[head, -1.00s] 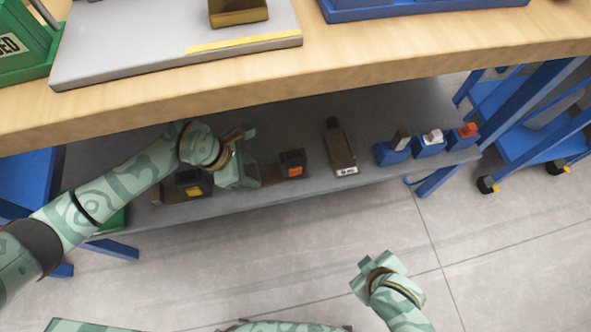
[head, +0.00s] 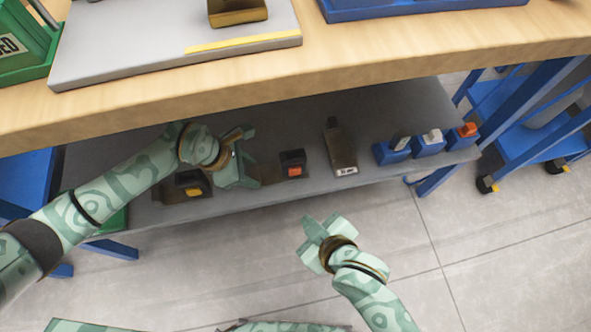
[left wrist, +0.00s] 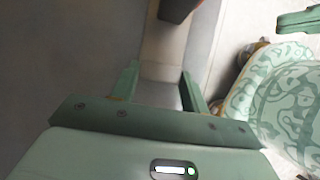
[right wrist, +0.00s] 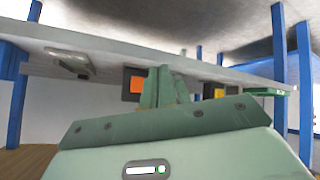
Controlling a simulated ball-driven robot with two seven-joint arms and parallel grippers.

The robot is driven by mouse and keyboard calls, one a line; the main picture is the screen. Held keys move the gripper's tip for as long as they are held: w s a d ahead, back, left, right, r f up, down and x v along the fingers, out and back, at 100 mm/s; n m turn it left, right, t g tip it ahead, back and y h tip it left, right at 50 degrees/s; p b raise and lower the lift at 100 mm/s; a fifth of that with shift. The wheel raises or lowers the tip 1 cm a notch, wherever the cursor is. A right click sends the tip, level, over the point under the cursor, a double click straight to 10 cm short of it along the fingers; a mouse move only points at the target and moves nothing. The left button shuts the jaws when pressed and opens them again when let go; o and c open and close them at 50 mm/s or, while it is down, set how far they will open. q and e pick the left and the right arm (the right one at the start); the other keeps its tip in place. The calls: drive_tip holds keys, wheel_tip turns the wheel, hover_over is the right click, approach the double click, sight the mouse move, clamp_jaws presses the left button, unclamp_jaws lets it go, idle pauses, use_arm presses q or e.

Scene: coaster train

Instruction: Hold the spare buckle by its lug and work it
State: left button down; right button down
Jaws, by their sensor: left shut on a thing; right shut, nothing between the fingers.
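The buckle with the orange button (head: 292,163) sits on the grey shelf under the bench. Its flat brown lug (head: 268,173) reaches left toward my left gripper (head: 236,168). In the left wrist view the lug (left wrist: 163,45) runs from the dark buckle body (left wrist: 177,9) down between the fingers, which are shut on it. My right gripper (head: 322,237) is shut and empty, in front of the shelf and below the buckle in the head view. In the right wrist view the orange button (right wrist: 138,85) shows just left of the shut fingers (right wrist: 165,88).
A second buckle with a yellow button (head: 191,187) lies left of my left gripper. A brown labelled piece (head: 340,148) and several blue blocks (head: 392,152) stand to the right on the shelf (head: 380,108). The wooden bench top (head: 330,75) overhangs it. A blue cart (head: 530,140) stands right.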

approach(293, 176)
drive_tip(key=shift+s+f+x, duration=0.15)
drive_tip(key=shift+x, duration=0.7)
drive_tip(key=shift+s+f+x, duration=0.15)
drive_tip(key=shift+x, duration=0.75)
drive_tip(key=shift+s+f+x, duration=0.15)
drive_tip(key=shift+x, duration=0.7)
drive_tip(key=shift+w, duration=0.1)
drive_tip(key=shift+w, duration=0.3)
drive_tip(key=shift+w+a, duration=0.2)
drive_tip(key=shift+w, duration=0.3)
idle(0.5)
drive_tip(key=shift+s, duration=0.1)
drive_tip(key=shift+s+d, duration=0.25)
drive_tip(key=shift+s, duration=0.55)
drive_tip(key=shift+s+d, duration=0.25)
drive_tip(key=shift+s, duration=0.55)
drive_tip(key=shift+s+d, duration=0.2)
drive_tip(key=shift+s, duration=0.65)
drive_tip(key=shift+s+d, duration=0.25)
drive_tip(key=shift+s, duration=0.55)
